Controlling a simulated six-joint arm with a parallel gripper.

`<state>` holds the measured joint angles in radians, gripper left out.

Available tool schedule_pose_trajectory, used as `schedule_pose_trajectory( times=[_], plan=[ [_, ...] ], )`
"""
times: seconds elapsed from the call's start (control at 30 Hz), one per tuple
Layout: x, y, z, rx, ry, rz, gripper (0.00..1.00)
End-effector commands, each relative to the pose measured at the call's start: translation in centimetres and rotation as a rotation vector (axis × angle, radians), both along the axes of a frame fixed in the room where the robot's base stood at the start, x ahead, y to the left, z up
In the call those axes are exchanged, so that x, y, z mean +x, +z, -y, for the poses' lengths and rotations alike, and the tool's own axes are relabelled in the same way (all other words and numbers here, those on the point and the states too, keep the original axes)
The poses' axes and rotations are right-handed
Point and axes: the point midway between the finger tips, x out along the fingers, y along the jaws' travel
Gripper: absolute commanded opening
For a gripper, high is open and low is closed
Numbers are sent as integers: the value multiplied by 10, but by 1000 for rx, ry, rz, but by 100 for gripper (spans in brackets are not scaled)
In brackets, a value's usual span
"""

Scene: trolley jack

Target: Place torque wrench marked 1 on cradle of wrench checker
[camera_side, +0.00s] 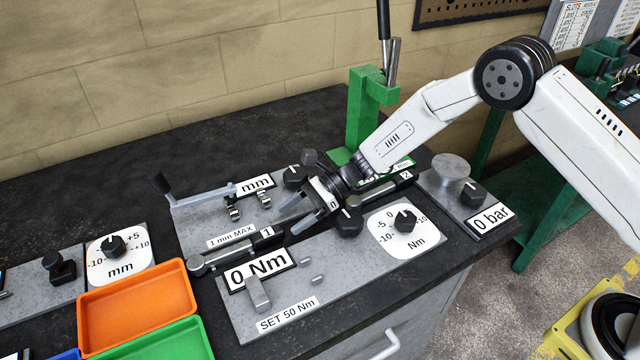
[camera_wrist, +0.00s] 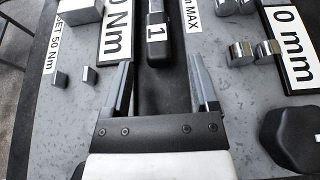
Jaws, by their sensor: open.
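The torque wrench marked 1 (camera_side: 235,250) lies on the bench between two grey plates, its ratchet head at the left and its dark handle running toward my gripper. My gripper (camera_side: 298,212) is open low over the handle. In the wrist view, my gripper (camera_wrist: 158,82) has one finger on each side of the black handle of wrench 1 (camera_wrist: 155,60), with gaps visible. The wrench checker (camera_side: 345,280) is the grey plate with a "0 Nm" display, a "SET 50 Nm" label, a raised block (camera_side: 257,293) and two small pegs (camera_side: 312,275). No wrench lies on it.
The torque wrench marked 2 (camera_side: 385,188) lies behind, partly hidden by my arm. A knob (camera_side: 348,222) and an Nm dial (camera_side: 404,228) stand right of the checker. A mm gauge plate (camera_side: 195,225) lies behind wrench 1. An orange tray (camera_side: 137,306) is at front left.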

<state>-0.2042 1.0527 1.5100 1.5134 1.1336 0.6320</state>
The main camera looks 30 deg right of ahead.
Motion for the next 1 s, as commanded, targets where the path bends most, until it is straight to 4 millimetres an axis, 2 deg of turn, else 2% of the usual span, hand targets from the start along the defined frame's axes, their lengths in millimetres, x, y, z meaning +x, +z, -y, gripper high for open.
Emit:
schedule_pose_trajectory(
  times=[0.1, 0.3, 0.77, 0.83, 1.0],
  plan=[
    [1, 5, 13, 1, -1, -1, 76],
    [0, 10, 23, 0, 0, 0, 76],
    [0, 10, 24, 0, 1, 0, 76],
    [0, 10, 24, 0, 1, 0, 71],
    [0, 10, 24, 0, 1, 0, 71]
  ],
)
